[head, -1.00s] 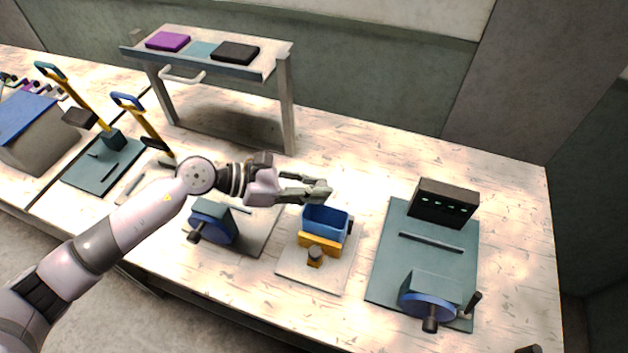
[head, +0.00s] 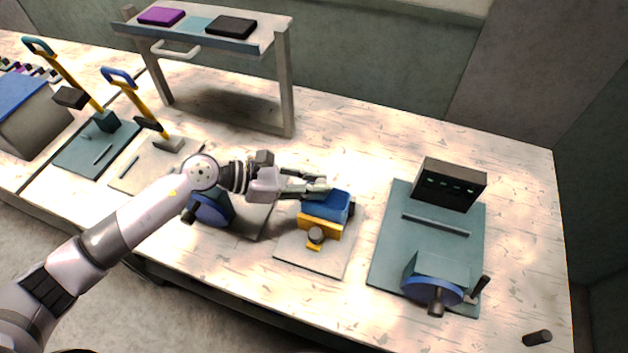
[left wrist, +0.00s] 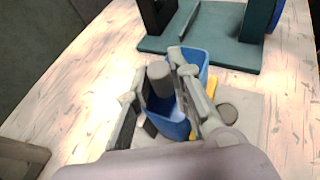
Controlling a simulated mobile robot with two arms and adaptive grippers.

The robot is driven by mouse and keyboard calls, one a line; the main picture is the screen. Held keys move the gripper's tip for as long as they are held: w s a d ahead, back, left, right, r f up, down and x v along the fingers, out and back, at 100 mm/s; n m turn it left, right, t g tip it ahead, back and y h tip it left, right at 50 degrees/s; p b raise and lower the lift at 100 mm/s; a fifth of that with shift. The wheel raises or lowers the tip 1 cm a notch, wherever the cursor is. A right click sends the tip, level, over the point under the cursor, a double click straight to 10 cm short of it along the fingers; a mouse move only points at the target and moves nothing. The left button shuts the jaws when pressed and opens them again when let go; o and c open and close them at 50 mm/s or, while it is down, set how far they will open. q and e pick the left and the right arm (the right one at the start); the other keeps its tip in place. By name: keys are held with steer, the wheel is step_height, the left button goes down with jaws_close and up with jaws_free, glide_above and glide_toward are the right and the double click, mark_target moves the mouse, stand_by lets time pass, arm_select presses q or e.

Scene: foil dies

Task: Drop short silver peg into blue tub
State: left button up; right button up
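My left gripper (head: 320,187) is at the blue tub (head: 338,206), with its fingertips at the tub's upper left edge in the head view. In the left wrist view, a short grey-silver peg (left wrist: 160,79) sits between the two fingers (left wrist: 160,85), which appear shut on it. The peg is in front of the tub's opening in that view; the tub (left wrist: 174,122) shows behind and below it. The tub rests against a yellow bracket (head: 320,226) on a pale plate. The peg cannot be made out in the head view. My right gripper is not in view.
A teal plate (head: 385,270) with a black box (head: 448,186) and a blue-wheeled block stands at the right. A dark cylinder (head: 537,338) lies near the front right. A raised shelf (head: 275,45) stands at the back. The table between shelf and black box is clear.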

arm_select(q)
steer(key=o, duration=0.5)
steer(key=v, duration=1.2)
steer(key=shift+r, duration=0.1)
